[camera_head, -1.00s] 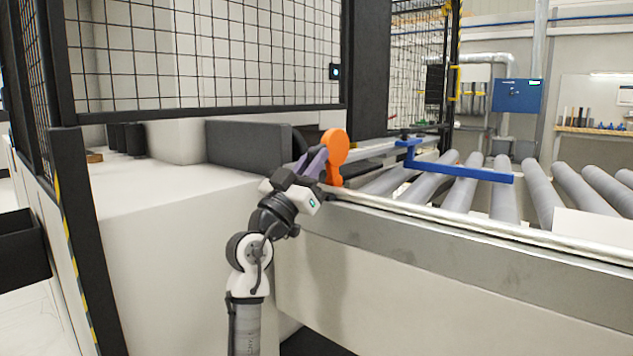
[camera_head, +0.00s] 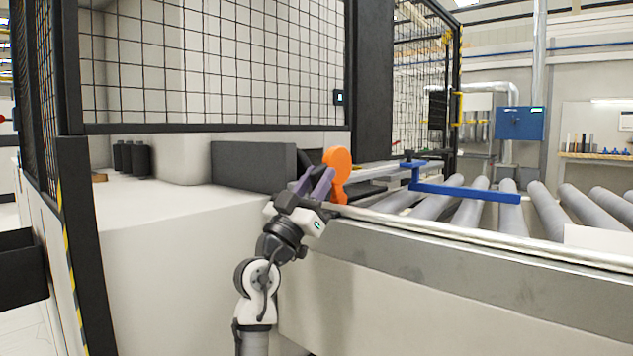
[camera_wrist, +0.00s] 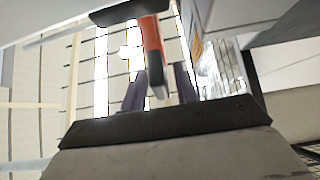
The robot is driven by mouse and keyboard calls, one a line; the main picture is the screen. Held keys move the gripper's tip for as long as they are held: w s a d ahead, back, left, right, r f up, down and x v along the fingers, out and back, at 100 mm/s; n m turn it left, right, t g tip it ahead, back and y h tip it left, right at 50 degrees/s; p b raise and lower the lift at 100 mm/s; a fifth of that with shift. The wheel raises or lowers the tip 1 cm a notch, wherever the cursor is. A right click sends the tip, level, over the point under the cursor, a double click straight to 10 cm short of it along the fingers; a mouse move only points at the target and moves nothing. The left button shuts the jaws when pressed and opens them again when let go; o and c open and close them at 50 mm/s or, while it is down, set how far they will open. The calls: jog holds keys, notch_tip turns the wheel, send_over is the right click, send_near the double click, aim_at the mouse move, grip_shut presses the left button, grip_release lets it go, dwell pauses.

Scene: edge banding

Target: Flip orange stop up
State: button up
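The orange stop (camera_head: 338,170) stands upright at the near left end of the roller conveyor, with its round, disc-like end at the top. My gripper (camera_head: 312,184) is just left of it and a little below the disc, pointing up toward it. Its two purple fingers are spread apart. In the wrist view the stop (camera_wrist: 153,45) shows edge-on, its lower end seen between the spread fingers of my gripper (camera_wrist: 159,88). I see no finger closed on it, and I cannot tell whether either touches it.
A blue bracket (camera_head: 465,191) lies across the grey rollers (camera_head: 467,212) to the right. A dark grey block (camera_head: 253,166) sits behind and left of my gripper. Black mesh fencing (camera_head: 215,65) rises behind. The white housing top (camera_head: 180,205) at left is mostly clear.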

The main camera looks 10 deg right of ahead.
jog(key=shift+o, duration=0.4)
jog(key=b+v, duration=0.1)
jog(key=v, duration=1.3)
